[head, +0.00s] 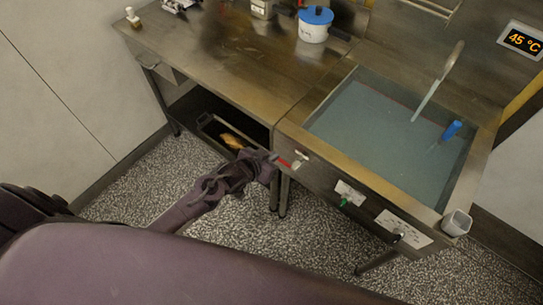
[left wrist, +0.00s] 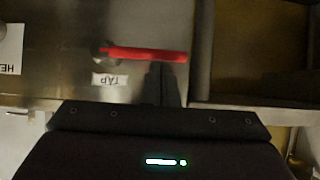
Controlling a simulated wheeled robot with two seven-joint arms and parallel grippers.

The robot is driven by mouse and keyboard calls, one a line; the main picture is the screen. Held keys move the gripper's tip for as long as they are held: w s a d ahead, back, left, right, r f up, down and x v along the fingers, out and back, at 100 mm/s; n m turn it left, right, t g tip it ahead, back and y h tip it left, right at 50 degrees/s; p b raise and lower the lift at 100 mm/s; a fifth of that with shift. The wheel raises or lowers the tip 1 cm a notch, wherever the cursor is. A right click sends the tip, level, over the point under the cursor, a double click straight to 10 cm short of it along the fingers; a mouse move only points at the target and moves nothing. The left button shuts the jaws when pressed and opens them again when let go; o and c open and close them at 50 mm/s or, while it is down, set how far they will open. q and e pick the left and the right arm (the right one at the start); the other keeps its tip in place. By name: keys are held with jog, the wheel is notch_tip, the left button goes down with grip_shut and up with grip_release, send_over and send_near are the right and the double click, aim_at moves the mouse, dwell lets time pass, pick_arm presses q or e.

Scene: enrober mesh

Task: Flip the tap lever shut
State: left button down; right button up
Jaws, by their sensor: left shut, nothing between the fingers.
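The red tap lever (head: 283,162) sits on the front panel of the sink unit. In the left wrist view the lever (left wrist: 145,54) lies level across the picture, with its round pivot at its left end. A white label (left wrist: 108,80) reading TAP, upside down, is beside it. My left gripper (head: 273,158) is at the lever's free end. Its fingers (left wrist: 160,70) are shut and empty, with the tips at the lever's edge; I cannot tell whether they touch. A pale stream (head: 426,100) runs from the spout (head: 453,58) into the sink. My right gripper is out of view.
The sink basin (head: 370,125) holds bluish water and a blue-handled tool (head: 450,131). More controls and labels (head: 404,229) line the front panel to the right. A lower shelf tray (head: 207,124) is behind my left gripper. A blue-lidded pot (head: 314,24) stands on the counter.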

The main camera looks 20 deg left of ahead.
pick_arm(q)
jog(key=shift+a+f+n+h, duration=0.2)
jog(key=shift+f+n+h, duration=0.1)
jog(key=shift+f+h, duration=0.1)
jog(key=s+d+f+n+h+b, duration=0.1)
jog(key=d+f+n+h+b, duration=0.3)
jog(key=f+n+h+b, duration=0.5)
jog(key=shift+f+n+h+b, duration=0.15)
jog(key=shift+n+h+b, duration=0.65)
jog(key=shift+b, duration=1)
jog(key=shift+s+n, duration=0.1)
jog(key=shift+n, duration=0.2)
jog(key=shift+a, duration=0.1)
